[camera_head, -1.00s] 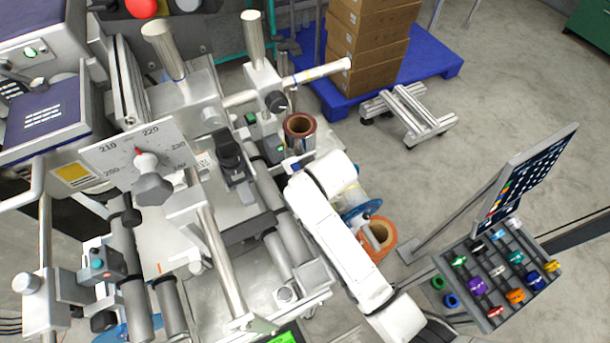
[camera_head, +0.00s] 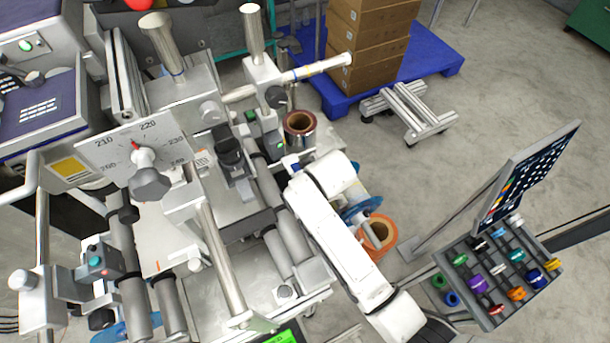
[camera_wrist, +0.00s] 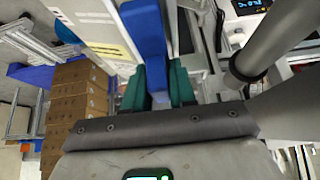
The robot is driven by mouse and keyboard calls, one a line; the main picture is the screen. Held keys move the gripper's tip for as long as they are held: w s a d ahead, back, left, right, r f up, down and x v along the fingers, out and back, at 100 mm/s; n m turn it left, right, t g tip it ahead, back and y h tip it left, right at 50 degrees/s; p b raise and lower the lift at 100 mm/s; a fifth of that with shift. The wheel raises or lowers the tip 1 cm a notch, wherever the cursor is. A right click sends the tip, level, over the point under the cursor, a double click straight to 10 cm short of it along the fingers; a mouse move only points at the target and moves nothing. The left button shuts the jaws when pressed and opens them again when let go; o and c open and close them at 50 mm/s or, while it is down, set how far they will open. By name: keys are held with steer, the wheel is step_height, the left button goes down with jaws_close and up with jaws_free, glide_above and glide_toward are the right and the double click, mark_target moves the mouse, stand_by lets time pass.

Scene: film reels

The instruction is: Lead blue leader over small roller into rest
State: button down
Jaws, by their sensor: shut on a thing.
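The blue leader (camera_wrist: 147,40) shows in the wrist view as a flat blue strip running up from between my fingers. My gripper (camera_wrist: 159,82) has two teal fingers, one on each side of the strip, shut on it. In the head view my white arm reaches over the right side of the machine, and my gripper and the leader cannot be made out there. A grey roller (camera_wrist: 262,55) stands to the right of my fingers in the wrist view. I cannot tell which roller is the small one, and the rest cannot be identified.
A blue disc (camera_head: 360,208) and an orange-rimmed reel (camera_head: 382,240) lie beside my arm. A rack of coloured spools (camera_head: 490,275) stands at the right. Stacked boxes (camera_head: 372,45) sit on a blue pallet (camera_head: 432,62) behind. Steel rollers and posts crowd the machine; open floor lies right.

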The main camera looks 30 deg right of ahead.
steer(key=shift+s+f, duration=0.2)
steer(key=shift+f, duration=0.3)
steer(key=c, duration=1)
jaws_free()
steer(key=shift+o, duration=0.4)
steer(key=shift+s, duration=0.1)
steer(key=shift+o, duration=0.4)
steer(key=v, duration=1.1)
steer(key=shift+w+r, duration=0.25)
steer(key=shift+r, duration=0.05)
steer(key=s+d+f+g, duration=0.1)
steer(key=s+d+f, duration=0.1)
steer(key=s, duration=0.6)
steer(key=s+d+f+g, duration=0.2)
steer(key=s+d, duration=0.1)
steer(key=s, duration=0.5)
steer(key=s+d+f+g, duration=0.2)
steer(key=s, duration=0.6)
steer(key=shift+d+f+m, duration=0.3)
steer(key=shift+d+f, duration=0.05)
steer(key=shift+d, duration=0.05)
